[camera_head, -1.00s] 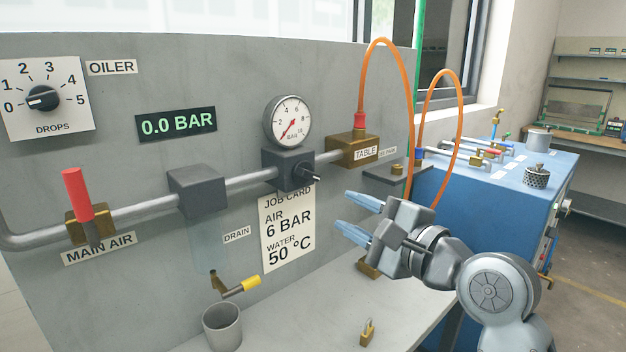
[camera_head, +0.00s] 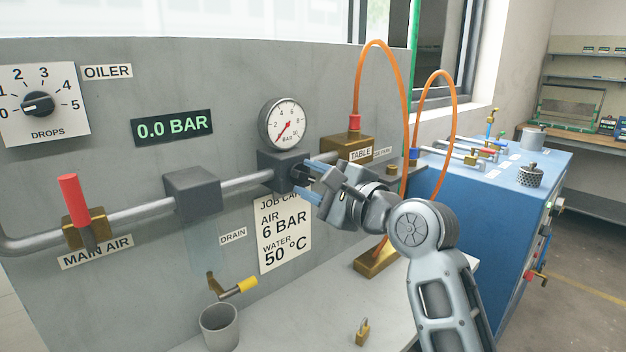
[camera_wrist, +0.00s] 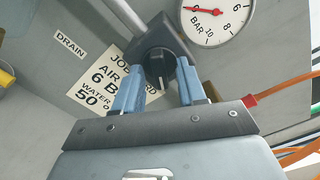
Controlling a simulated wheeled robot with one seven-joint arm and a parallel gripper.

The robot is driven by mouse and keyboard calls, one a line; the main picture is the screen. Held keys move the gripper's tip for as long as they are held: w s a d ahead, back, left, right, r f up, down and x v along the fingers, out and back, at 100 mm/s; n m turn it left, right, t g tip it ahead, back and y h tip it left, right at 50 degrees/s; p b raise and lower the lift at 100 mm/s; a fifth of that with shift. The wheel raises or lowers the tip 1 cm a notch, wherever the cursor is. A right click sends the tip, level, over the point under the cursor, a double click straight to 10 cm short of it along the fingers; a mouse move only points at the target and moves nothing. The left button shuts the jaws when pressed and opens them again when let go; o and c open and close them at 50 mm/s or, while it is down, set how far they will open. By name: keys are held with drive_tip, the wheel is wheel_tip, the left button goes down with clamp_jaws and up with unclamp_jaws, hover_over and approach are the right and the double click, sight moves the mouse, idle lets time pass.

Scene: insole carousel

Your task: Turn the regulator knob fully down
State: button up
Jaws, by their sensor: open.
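The regulator knob is a small black knob (camera_wrist: 159,68) with a pale mark, on the front of a dark regulator block (camera_head: 272,168) under the round gauge. In the wrist view it sits between my gripper's two blue fingers (camera_wrist: 157,92), with a gap visible on each side. In the head view my gripper (camera_head: 304,181) is at the front of the block, and its fingers partly hide the knob. The fingers are open. The gauge (camera_head: 285,123) needle points low, and the green display (camera_head: 172,127) reads 0.0 BAR.
The red-handled main air valve (camera_head: 75,200), oiler dial (camera_head: 38,104) and a pipe are on the grey panel. A brass TABLE block (camera_head: 347,145) with an orange hose is right of the regulator. A cup (camera_head: 220,328) and padlock (camera_head: 363,332) stand below.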

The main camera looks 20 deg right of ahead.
clamp_jaws()
idle(0.3)
drive_tip(key=shift+n, duration=0.3)
drive_tip(key=n, duration=0.4)
drive_tip(key=shift+f, duration=0.1)
drive_tip(key=n+b, duration=0.1)
drive_tip(key=n, duration=0.4)
drive_tip(key=shift+n, duration=0.4)
drive_tip(key=n+b, duration=0.2)
drive_tip(key=n, duration=0.4)
drive_tip(key=shift+f+b, duration=0.1)
drive_tip(key=shift+b, duration=0.2)
drive_tip(key=n+b, duration=0.1)
drive_tip(key=n, duration=0.3)
drive_tip(key=shift+b, duration=0.35)
drive_tip(key=shift+n+b, duration=0.75)
drive_tip(key=shift+n, duration=0.85)
